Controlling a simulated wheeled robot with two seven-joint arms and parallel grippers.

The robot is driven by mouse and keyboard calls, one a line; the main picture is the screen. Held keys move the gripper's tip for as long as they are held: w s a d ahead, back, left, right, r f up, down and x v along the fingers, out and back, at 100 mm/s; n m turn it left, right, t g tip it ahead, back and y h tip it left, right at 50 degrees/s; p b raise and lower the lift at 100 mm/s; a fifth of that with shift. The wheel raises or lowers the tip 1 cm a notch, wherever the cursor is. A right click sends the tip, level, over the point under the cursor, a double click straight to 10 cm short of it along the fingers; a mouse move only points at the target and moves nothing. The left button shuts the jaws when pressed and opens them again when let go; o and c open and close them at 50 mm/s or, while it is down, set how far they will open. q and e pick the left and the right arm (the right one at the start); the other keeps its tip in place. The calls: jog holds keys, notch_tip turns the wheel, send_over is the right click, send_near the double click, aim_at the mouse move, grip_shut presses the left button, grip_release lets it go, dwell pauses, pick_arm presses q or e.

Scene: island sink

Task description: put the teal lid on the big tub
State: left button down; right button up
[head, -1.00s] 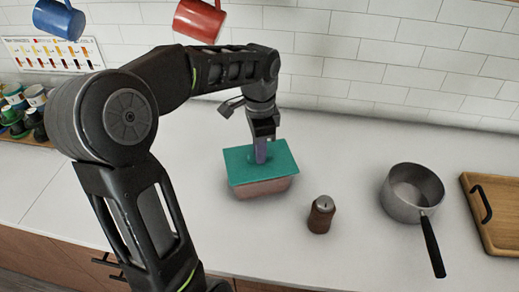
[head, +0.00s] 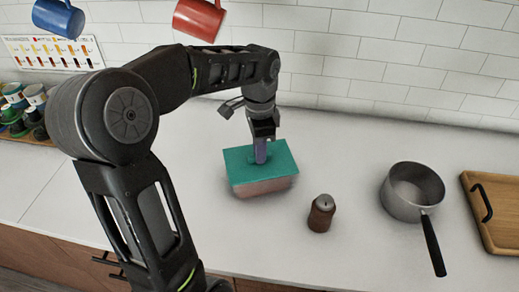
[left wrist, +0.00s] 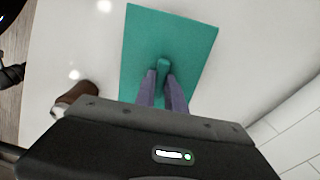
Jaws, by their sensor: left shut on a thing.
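The teal lid (head: 240,158) lies over the top of the big tub (head: 264,188), a pinkish box on the counter. The lid covers the tub's opening, and only the tub's front and side walls show below it. Whether the lid is fully seated cannot be told. My left gripper (head: 260,153) points down, shut on the lid's raised handle. In the left wrist view the teal lid (left wrist: 190,40) fills the middle, and its handle (left wrist: 162,66) sits between the purple fingertips (left wrist: 162,88); the tub is hidden beneath the lid. My right gripper is not in view.
A brown shaker (head: 321,214) stands right of the tub. A grey saucepan (head: 408,190) and a wooden board (head: 492,215) are farther right. Blue and red mugs (head: 199,18) hang above. Jars (head: 20,110) stand at far left. Counter behind the tub is clear.

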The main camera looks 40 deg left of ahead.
pick_arm(q)
jog(key=c, duration=1.3)
grip_release()
jog(key=shift+r, duration=3.9)
